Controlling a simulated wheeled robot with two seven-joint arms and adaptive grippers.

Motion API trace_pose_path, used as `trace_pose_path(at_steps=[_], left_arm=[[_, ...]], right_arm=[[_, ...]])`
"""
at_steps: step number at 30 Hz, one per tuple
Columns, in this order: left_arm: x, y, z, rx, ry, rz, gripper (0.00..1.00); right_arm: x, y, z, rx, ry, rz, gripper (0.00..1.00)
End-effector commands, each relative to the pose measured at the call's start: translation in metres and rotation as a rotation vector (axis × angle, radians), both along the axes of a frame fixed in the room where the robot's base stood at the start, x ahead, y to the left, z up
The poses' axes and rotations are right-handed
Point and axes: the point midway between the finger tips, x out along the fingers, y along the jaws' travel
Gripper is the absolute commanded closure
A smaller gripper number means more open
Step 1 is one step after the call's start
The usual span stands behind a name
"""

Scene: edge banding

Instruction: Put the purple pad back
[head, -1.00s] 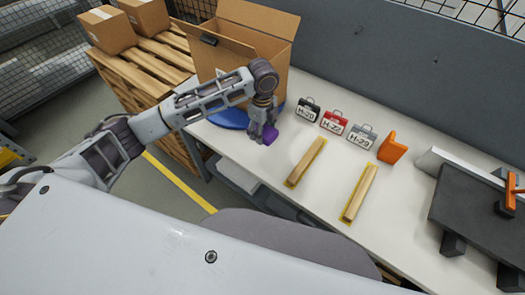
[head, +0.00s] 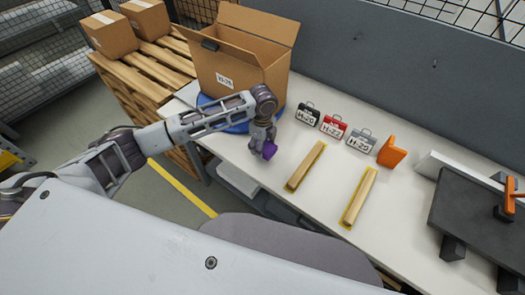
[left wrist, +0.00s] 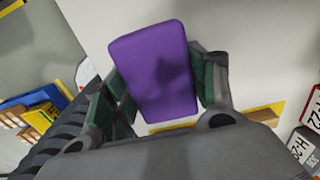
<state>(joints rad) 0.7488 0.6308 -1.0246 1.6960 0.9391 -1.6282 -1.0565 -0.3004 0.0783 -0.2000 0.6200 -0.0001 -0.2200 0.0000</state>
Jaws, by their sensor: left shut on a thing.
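The purple pad (head: 269,151) is held by my left gripper (head: 262,149) above the near left part of the white table. In the left wrist view the purple pad (left wrist: 155,72) sits between the two green-lined fingers of my left gripper (left wrist: 160,85), which are shut on it. It looks like a rounded rectangular block. In the head view the fingers hide part of it. Whether it touches the table is hard to tell. My right gripper is not in view.
An open cardboard box (head: 235,75) stands on a blue round base (head: 237,127) behind the gripper. To the right are two wooden strips (head: 305,166) on yellow bases, black, red and grey labelled cases (head: 333,126), an orange block (head: 391,151) and a dark machine (head: 480,215). Bare table (head: 240,160) lies around the pad.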

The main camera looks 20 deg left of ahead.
Motion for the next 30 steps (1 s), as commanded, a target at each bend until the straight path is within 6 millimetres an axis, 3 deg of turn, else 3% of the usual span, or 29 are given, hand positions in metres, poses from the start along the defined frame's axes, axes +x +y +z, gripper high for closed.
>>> trace_pose_path(at_steps=[12,27,28,30], left_arm=[[0.0,0.0,-0.035,0.0,0.001,-0.001,0.65],[-0.001,0.0,-0.04,0.0,0.001,-0.001,0.65],[0.0,0.0,-0.04,0.0,0.0,-0.001,0.39],[0.0,0.0,-0.04,0.0,0.0,-0.001,0.3]], right_arm=[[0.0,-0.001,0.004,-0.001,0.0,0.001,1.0],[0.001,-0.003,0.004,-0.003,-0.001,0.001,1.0],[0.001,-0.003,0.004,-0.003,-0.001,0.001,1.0],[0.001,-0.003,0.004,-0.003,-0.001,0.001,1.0]])
